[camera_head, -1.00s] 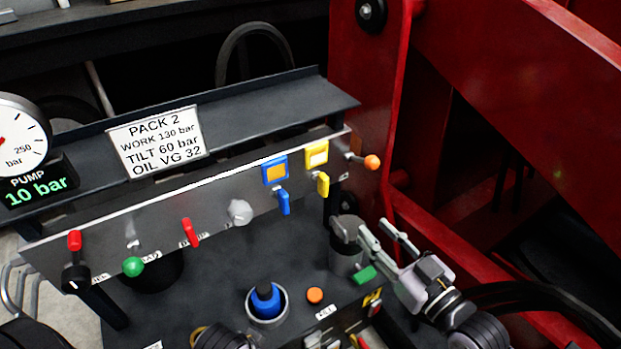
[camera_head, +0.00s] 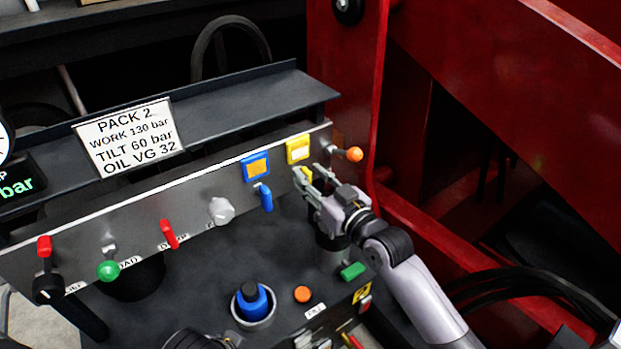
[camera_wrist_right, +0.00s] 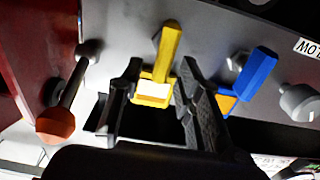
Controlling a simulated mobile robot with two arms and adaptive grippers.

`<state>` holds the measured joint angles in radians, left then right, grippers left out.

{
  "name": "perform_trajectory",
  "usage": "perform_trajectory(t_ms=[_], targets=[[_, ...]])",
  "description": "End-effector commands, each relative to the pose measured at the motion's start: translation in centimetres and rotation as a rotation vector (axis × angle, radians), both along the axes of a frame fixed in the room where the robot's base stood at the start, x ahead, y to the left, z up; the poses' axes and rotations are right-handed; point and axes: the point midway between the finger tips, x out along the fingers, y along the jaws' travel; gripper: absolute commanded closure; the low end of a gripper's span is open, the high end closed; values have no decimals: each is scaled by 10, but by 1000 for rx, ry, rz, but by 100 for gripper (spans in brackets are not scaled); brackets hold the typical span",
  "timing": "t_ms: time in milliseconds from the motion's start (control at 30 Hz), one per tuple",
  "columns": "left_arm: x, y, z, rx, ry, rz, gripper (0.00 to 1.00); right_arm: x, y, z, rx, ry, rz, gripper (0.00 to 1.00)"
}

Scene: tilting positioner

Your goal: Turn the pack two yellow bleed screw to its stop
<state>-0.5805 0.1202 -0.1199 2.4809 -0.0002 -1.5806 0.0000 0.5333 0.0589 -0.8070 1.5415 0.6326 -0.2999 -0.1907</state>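The yellow bleed screw (camera_wrist_right: 168,48) has a flat yellow handle on the grey panel below a yellow-framed square plate; in the head view its handle (camera_head: 306,173) is partly hidden by my right gripper. My right gripper (camera_head: 309,175) is open at the panel. In the wrist view its two dark fingers (camera_wrist_right: 160,72) stand apart, one on each side of the yellow handle's line. The handle shows between and just beyond the fingertips; I cannot tell whether they touch it. My left gripper is not seen clearly.
A blue handle (camera_head: 265,197) sits close beside the yellow one, and an orange-knobbed lever (camera_head: 354,154) on the other side. A grey knob (camera_head: 221,211) and red handle (camera_head: 169,234) are farther left. A blue bottle (camera_head: 252,301) stands in a cup below. Red steelwork (camera_head: 358,90) rises at right.

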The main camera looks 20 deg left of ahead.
Motion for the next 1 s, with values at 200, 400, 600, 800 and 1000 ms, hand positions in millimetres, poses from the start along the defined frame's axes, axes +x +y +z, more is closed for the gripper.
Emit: perform_trajectory(t_ms=[200, 400, 600, 800, 1000], targets=[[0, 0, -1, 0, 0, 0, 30, 4, 5, 0, 0, 0, 0, 68], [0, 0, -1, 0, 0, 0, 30, 4, 5, 0, 0, 0, 0, 70], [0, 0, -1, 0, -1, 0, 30, 4, 5, 0, 0, 0, 0, 84], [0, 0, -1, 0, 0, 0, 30, 4, 5, 0, 0, 0, 0, 97], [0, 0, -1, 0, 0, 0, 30, 4, 5, 0, 0, 0, 0, 100]])
